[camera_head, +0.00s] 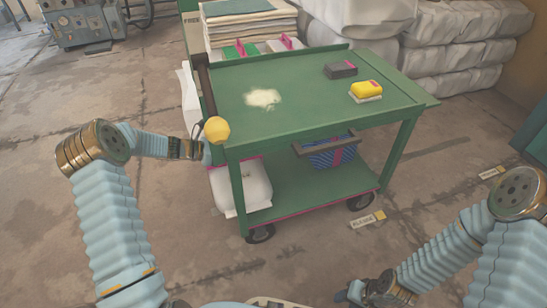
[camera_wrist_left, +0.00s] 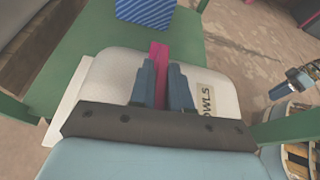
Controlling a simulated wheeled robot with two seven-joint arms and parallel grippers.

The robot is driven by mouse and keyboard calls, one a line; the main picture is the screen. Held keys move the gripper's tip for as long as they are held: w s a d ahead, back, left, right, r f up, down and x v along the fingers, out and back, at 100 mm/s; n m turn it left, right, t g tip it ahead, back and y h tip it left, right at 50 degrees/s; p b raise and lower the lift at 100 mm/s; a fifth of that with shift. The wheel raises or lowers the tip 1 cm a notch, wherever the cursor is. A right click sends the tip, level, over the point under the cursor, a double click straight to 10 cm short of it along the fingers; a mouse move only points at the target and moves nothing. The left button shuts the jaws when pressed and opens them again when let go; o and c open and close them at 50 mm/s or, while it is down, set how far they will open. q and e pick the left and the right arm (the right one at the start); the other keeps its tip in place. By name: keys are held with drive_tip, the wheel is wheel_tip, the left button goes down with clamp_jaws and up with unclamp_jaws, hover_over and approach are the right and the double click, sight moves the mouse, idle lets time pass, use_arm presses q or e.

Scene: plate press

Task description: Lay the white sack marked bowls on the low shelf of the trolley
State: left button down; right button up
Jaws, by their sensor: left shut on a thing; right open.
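The white sack (camera_head: 243,186) is at the left end of the low shelf (camera_head: 300,190) of the green trolley. In the left wrist view the sack (camera_wrist_left: 215,75) shows its label, partly covered and ending in "OWLS". My left gripper (camera_wrist_left: 160,78) is shut on the sack's pink strap. In the head view its fingers are hidden by the trolley's left end. The sack overlaps the shelf; I cannot tell whether its whole weight rests there. My right gripper (camera_head: 347,294) is open and empty, low at the front, away from the trolley.
A blue striped bundle (camera_head: 335,156) lies farther right on the low shelf. On the top (camera_head: 300,105) are a yellow sponge (camera_head: 366,89), a dark block (camera_head: 341,70) and pale powder (camera_head: 263,97). A yellow knob (camera_head: 217,129) and the trolley's legs stand close to my left arm.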

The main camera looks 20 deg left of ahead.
use_arm(q)
drive_tip(key=r+b+x, duration=0.1)
drive_tip(key=b+x, duration=0.1)
drive_tip(key=x, duration=1)
drive_tip(key=shift+w+d+r, duration=0.2)
drive_tip(key=shift+d, duration=0.05)
drive_tip(key=shift+f, duration=0.1)
drive_tip(key=c, duration=1.1)
unclamp_jaws()
drive_tip(key=shift+f, duration=0.1)
